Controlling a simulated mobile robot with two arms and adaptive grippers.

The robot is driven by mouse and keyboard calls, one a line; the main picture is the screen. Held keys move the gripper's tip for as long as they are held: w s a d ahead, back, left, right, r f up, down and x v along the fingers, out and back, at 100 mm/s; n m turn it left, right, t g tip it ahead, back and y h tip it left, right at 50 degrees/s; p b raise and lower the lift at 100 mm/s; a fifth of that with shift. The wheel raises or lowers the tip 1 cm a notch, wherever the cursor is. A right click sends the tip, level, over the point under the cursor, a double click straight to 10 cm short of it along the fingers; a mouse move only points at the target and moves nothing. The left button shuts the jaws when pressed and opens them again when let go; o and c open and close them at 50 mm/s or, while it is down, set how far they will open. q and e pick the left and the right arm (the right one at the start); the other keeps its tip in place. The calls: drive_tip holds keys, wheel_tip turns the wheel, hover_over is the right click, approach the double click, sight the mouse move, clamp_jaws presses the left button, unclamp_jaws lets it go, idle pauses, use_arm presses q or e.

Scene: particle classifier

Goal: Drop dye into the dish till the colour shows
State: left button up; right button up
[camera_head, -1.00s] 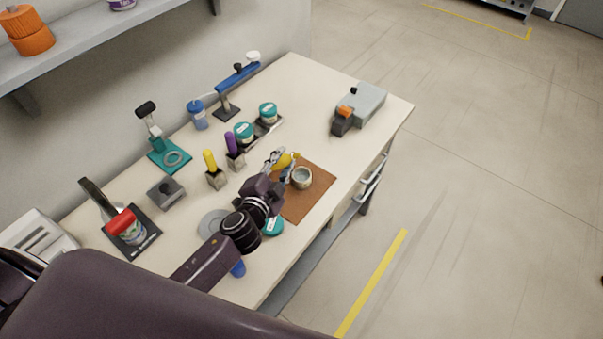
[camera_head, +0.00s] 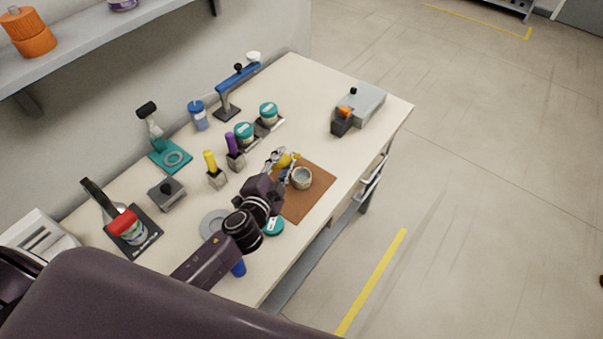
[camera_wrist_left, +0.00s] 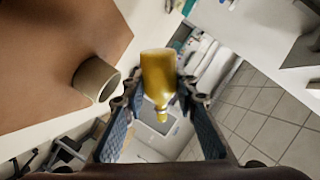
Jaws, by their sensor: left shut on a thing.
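A small round dish (camera_head: 302,185) with a beige outside stands on a brown mat (camera_head: 312,205). Its inside looks pale grey, and no strong colour can be made out. The dish also shows at the left of the left wrist view (camera_wrist_left: 88,80). My left gripper (camera_head: 284,165) is shut on a yellow dropper bottle (camera_wrist_left: 157,72), just left of the dish and apart from it. The bottle's narrow tip points to the bottom of the wrist view. Whether a drop hangs there is too small to tell. My right gripper is out of view.
Teal-lidded jars (camera_head: 244,131), a purple-handled tool (camera_head: 232,143) and a yellow-handled tool (camera_head: 211,162) stand behind my left arm. A grey box (camera_head: 366,102) stands at the far right. The table right of the mat is clear.

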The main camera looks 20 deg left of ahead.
use_arm(q)
drive_tip(key=shift+a+r+m+p, duration=0.1)
drive_tip(key=shift+m+p, duration=0.3)
drive_tip(key=shift+p, duration=0.1)
idle(0.9)
drive_tip(key=shift+f+m+y+p, duration=0.4)
drive_tip(key=shift+m+p, duration=0.05)
drive_tip(key=shift+m, duration=0.15)
idle(1.9)
drive_tip(key=shift+a+f+m+g+y, duration=0.1)
drive_tip(key=shift+f+m+g+y, duration=0.3)
drive_tip(key=shift+m, duration=0.3)
idle(1.8)
drive_tip(key=shift+r+p, duration=0.15)
drive_tip(key=shift+p, duration=0.2)
